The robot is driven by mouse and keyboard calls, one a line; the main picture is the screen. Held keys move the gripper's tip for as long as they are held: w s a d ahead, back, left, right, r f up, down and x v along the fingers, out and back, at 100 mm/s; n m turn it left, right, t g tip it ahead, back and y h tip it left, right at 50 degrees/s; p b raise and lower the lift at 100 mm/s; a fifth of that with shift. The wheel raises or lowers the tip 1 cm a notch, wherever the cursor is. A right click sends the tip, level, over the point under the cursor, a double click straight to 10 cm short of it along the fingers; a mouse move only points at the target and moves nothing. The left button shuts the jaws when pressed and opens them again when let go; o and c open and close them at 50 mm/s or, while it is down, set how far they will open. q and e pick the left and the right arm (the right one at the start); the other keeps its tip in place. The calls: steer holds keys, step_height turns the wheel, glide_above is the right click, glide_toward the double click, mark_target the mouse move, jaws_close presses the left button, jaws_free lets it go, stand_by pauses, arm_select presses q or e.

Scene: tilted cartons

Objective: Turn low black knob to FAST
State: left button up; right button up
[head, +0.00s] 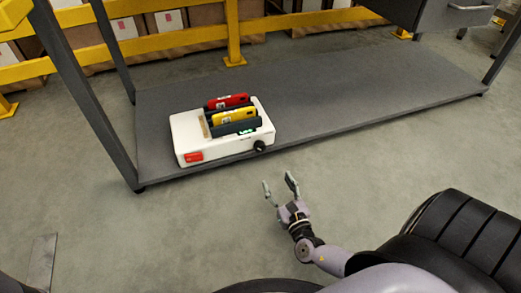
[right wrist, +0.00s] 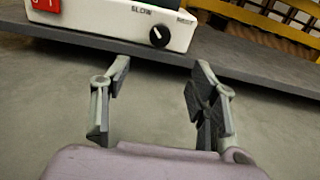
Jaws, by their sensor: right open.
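The black knob (head: 260,146) is on the front right of a white machine (head: 190,134) that stands on a low grey shelf. In the right wrist view the knob (right wrist: 159,36) has a white pointer line, and the word SLOW is printed to its left. My right gripper (head: 280,184) is open and empty. It is in front of the shelf, below and right of the knob in the head view, clear of it. In the right wrist view the knob shows beyond and between the open fingers (right wrist: 160,90). My left gripper is not in view.
The machine has a red switch (head: 194,157) at its front left and red and yellow items in dark holders on top. The low shelf (head: 350,92) is bare to the right. Dark table legs (head: 85,100) frame it. The floor in front is clear.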

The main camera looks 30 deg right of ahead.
mark_target(261, 150)
steer(key=b+x, duration=0.5)
steer(key=x, duration=0.9)
steer(key=shift+w+d+f+b, duration=0.15)
steer(key=shift+b, duration=0.15)
steer(key=shift+w+d, duration=0.1)
steer(key=shift+w, duration=0.25)
steer(key=c, duration=1.2)
steer(key=shift+o, duration=0.2)
